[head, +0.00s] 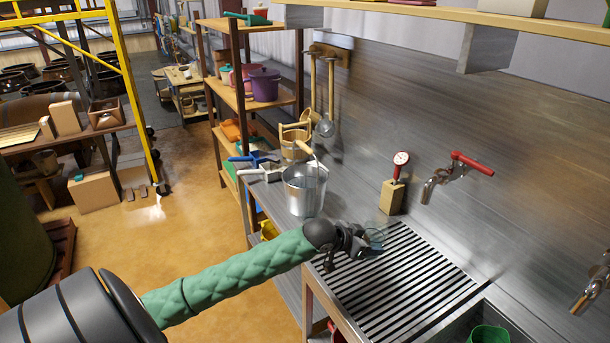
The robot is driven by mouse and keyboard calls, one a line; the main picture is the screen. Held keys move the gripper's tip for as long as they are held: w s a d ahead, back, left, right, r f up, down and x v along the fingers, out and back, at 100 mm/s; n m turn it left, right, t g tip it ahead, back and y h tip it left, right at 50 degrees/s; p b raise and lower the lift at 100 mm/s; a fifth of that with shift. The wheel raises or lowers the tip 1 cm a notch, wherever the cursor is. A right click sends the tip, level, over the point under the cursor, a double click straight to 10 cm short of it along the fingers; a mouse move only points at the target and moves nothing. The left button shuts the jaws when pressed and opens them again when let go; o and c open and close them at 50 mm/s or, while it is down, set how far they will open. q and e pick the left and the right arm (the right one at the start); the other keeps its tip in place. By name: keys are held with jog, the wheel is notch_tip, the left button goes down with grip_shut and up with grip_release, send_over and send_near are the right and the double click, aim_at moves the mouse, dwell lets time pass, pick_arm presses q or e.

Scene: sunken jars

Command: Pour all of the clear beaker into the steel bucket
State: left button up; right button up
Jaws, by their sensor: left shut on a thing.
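The steel bucket (304,190) stands upright on the metal counter, left of the drain grate, with its pale handle leaning up over the rim. My left gripper (363,243) is over the grate's left end, to the right of and nearer than the bucket. It is shut on the clear beaker (376,240), of which only a small see-through part shows beyond the fingers. The beaker's tilt and its contents are too small to tell. The gripper and the bucket are apart. My right gripper is not in view.
A slatted drain grate (400,285) lies under the gripper. A gauge on a wooden block (391,196) stands behind it, and a red-handled tap (455,178) juts from the wall. A green container (488,334) is at bottom right.

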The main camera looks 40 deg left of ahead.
pick_arm(q)
jog(key=w+a+r+n+y+p, duration=0.1)
jog(key=a+r, duration=0.2)
jog(key=a, duration=1.1)
jog(key=a+r+g+p, duration=0.1)
jog(key=a+r, duration=0.3)
jog(key=a, duration=0.9)
jog(key=w+a+r+n+y+p, duration=0.1)
jog(key=a+r, duration=0.2)
jog(key=a, duration=1.1)
notch_tip(320, 180, down, 7)
jog(key=g+y, duration=0.2)
jog(key=g, duration=0.7)
jog(key=shift+s+a+r, duration=0.15)
jog(key=shift+s+a, duration=0.05)
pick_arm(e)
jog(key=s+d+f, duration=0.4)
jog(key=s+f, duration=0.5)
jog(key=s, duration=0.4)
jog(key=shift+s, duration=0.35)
